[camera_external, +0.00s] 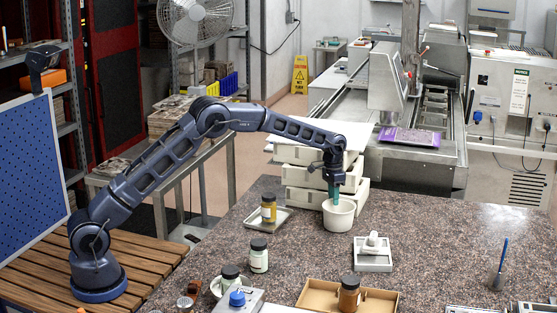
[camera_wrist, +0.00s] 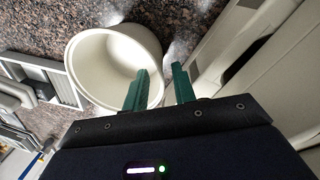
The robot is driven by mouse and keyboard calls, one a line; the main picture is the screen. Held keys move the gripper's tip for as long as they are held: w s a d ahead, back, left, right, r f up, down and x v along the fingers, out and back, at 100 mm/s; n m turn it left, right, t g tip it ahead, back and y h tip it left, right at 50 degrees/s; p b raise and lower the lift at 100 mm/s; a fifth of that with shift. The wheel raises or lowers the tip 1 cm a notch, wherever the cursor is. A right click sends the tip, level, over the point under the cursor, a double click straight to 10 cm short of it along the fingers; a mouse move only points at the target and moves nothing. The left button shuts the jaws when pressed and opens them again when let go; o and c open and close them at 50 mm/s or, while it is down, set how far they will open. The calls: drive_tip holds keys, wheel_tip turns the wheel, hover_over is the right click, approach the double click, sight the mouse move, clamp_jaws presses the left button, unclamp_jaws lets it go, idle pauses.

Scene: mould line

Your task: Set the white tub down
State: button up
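The white tub (camera_external: 338,217) stands upright on the speckled stone table (camera_external: 310,235), in front of the stacked pale crates. It also shows in the wrist view (camera_wrist: 95,65), where it looks empty. My gripper (camera_external: 333,190) points down at the tub's rim. In the wrist view my gripper (camera_wrist: 161,80) has its two green fingers apart. The left finger overlaps the tub's opening, and the right one is outside the rim with a gap. The fingers appear to straddle the wall without pinching it. The tub's far base is hidden.
Stacked pale crates (camera_external: 300,176) stand close behind the tub. A grey tray with a white item (camera_external: 373,252) lies to its front right. A yellow jar (camera_external: 268,208) and a pale jar (camera_external: 259,256) stand left. A wooden tray (camera_external: 318,296) is in front. The table's right is fairly clear.

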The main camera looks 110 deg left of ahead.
wheel_tip(320, 180, up, 7)
drive_tip(key=shift+s+a+f, duration=0.2)
drive_tip(key=shift+s+a, duration=0.1)
drive_tip(key=shift+a, duration=0.05)
drive_tip(key=d+r+m, duration=0.2)
drive_tip(key=d+r, duration=1.2)
drive_tip(key=d, duration=0.5)
drive_tip(key=s+d+r, duration=0.3)
drive_tip(key=d, duration=0.4)
drive_tip(key=s+d+r+m+t+y, duration=0.1)
drive_tip(key=s+d+r, duration=0.2)
drive_tip(key=d, duration=0.4)
drive_tip(key=s+d+r, duration=0.3)
drive_tip(key=d, duration=0.4)
drive_tip(key=s+d+m+t, duration=0.2)
drive_tip(key=s+d, duration=1.3)
drive_tip(key=d, duration=0.1)
drive_tip(key=s+d+f+m, duration=0.1)
drive_tip(key=s+d+f, duration=0.2)
drive_tip(key=s, duration=0.5)
drive_tip(key=s+d+f+m, duration=0.1)
drive_tip(key=s+d+f, duration=0.3)
drive_tip(key=s, duration=0.4)
drive_tip(key=shift+d+t, duration=0.4)
drive_tip(key=shift+d, duration=0.1)
